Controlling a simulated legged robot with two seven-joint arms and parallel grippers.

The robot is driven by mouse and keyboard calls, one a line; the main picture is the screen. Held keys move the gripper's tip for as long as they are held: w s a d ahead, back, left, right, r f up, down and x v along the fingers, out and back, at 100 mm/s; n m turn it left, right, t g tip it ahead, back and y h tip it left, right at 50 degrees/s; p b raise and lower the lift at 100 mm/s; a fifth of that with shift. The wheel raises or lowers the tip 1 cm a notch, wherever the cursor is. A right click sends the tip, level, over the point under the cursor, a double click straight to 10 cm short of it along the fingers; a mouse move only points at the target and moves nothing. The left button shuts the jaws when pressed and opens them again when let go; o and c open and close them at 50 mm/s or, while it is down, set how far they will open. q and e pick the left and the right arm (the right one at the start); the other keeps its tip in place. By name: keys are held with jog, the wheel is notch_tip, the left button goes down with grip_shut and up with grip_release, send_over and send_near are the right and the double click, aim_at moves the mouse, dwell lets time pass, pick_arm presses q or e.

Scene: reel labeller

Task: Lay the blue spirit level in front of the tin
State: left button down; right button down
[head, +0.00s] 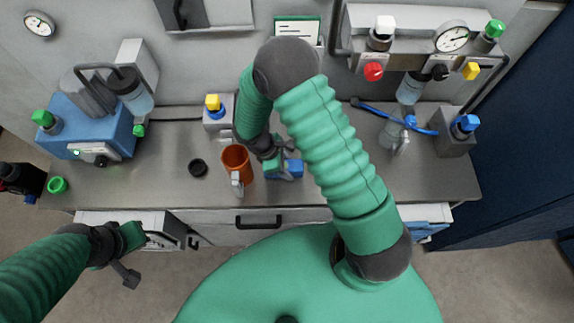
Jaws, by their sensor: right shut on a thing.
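The blue spirit level (291,169) shows as a short blue block at the middle of the bench, partly covered by my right gripper. My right gripper (284,170) is shut on it, just right of the tin. Whether the level touches the bench is hard to tell. The orange tin (233,156) stands upright on the bench, with a small grey piece (237,182) at its front. My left gripper (138,257) is off the bench's front edge at the lower left, away from both; its finger opening is unclear.
A black ring (198,168) lies left of the tin. A yellow-topped grey block (214,115) stands behind it. A blue machine (90,125) fills the bench's left end. A blue-capped block (458,135) and blue hose (385,113) are at the right.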

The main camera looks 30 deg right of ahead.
jog(key=shift+w+a+f, duration=0.1)
jog(key=shift+w+f, duration=0.05)
jog(key=shift+f, duration=0.15)
jog(key=shift+f, duration=0.1)
jog(key=c, duration=0.8)
grip_release()
